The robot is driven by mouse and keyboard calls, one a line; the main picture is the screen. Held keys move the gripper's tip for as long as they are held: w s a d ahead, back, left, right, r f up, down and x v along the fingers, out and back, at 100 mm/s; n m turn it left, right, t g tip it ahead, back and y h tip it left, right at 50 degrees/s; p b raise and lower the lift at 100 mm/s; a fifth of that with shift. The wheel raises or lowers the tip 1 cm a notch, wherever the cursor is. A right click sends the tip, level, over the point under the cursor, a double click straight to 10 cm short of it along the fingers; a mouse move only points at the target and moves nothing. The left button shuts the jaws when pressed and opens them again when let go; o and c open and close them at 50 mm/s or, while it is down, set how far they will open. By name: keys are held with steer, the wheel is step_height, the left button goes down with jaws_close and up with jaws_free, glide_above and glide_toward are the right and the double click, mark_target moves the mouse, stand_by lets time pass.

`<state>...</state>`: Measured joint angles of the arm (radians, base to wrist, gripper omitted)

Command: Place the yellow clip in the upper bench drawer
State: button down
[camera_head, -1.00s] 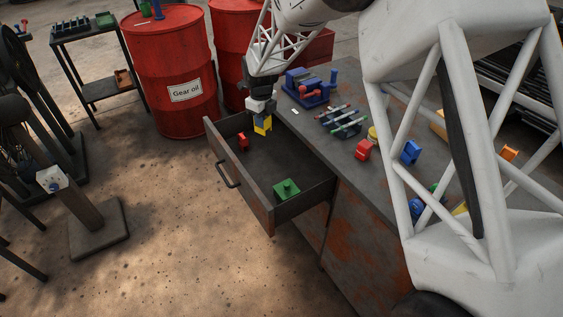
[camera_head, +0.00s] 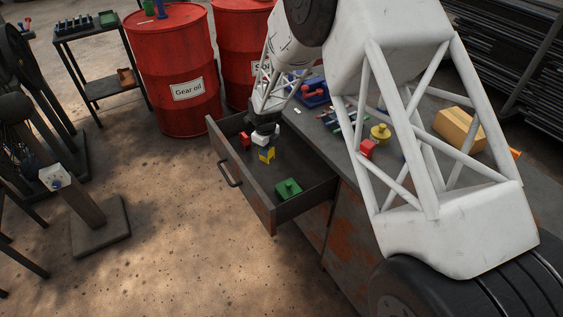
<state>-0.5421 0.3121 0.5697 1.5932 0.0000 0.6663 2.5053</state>
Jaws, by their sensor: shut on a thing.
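The yellow clip (camera_head: 266,156) is held in my gripper (camera_head: 265,147), which is shut on it. Gripper and clip are over the open upper bench drawer (camera_head: 255,196), toward its back half. Whether the clip touches the drawer floor cannot be told. A red block (camera_head: 245,140) lies in the drawer to the left of the clip. A green block with a knob (camera_head: 288,189) lies in the drawer's front right part.
The bench top (camera_head: 318,126) beside the drawer carries a red part (camera_head: 367,149), a yellow knobbed part (camera_head: 380,133) and a tan box (camera_head: 459,129). Red drums (camera_head: 172,70) stand behind the drawer. The drawer's middle floor is clear.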

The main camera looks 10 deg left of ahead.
steer(key=shift+f, duration=3.1)
steer(key=shift+f, duration=0.1)
steer(key=shift+f, duration=1.8)
steer(key=shift+f, duration=0.1)
steer(key=c, duration=1.1)
jaws_free()
step_height(320, 180, up, 12)
steer(key=shift+r, duration=0.15)
